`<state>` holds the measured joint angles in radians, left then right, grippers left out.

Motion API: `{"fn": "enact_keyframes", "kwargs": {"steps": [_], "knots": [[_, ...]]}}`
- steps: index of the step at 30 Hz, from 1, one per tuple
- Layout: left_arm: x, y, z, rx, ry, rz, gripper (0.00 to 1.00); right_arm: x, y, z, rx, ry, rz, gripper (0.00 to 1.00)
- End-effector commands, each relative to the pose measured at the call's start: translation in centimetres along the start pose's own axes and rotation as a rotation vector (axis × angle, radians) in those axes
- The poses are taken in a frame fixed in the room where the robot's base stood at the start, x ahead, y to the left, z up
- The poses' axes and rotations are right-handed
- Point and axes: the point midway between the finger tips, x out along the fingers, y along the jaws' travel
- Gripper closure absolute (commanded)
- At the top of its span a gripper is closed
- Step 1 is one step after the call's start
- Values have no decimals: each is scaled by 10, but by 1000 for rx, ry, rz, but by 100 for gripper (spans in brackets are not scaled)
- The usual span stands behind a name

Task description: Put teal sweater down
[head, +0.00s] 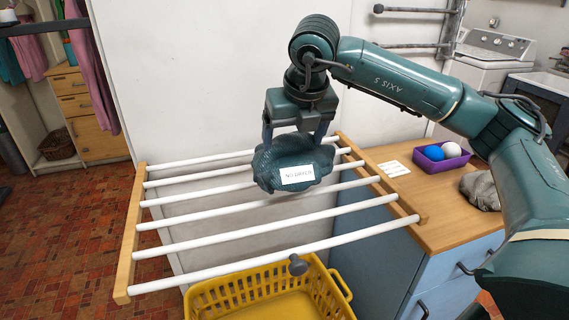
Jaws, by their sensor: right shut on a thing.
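The teal sweater (290,158) is a bunched dark teal bundle with a white label that appears to read "NO DRYER". My right gripper (297,138) points down and is shut on the sweater's top, with a finger at each side. The sweater is in front of the rear bars of the drying rack (225,208), which has white bars and wooden side rails. I cannot tell whether the sweater touches the bars. My left gripper is not in the head view.
A yellow laundry basket (212,296) stands below the rack. Right of it is a blue cabinet with a wooden top (425,195), holding a purple bin (431,163) with balls and a grey cloth (482,190). The rack's front bars are bare.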

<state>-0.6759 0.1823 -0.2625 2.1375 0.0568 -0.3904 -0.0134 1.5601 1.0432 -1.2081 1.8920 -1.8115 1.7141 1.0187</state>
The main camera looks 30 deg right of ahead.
Motion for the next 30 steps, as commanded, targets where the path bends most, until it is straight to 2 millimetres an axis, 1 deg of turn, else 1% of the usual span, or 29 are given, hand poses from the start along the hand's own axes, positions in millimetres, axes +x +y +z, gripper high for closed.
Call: {"fn": "enact_keyframes", "kwargs": {"steps": [1,5,9,13,21,24,25,30], "knots": [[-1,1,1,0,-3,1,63,5,0,-3,-1,-1,-1,74],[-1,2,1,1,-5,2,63,16,0,-6,-1,-3,1,74],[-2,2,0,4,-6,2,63,33,0,-14,0,-1,0,74],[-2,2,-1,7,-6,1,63,46,0,-19,-1,-2,1,74],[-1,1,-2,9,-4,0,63,49,0,-20,-1,-4,2,74],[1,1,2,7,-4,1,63,52,0,-21,-1,-4,2,74],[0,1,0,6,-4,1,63,51,0,-21,-1,-1,1,15],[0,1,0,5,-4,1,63,51,0,-21,-1,-1,1,1]]}}
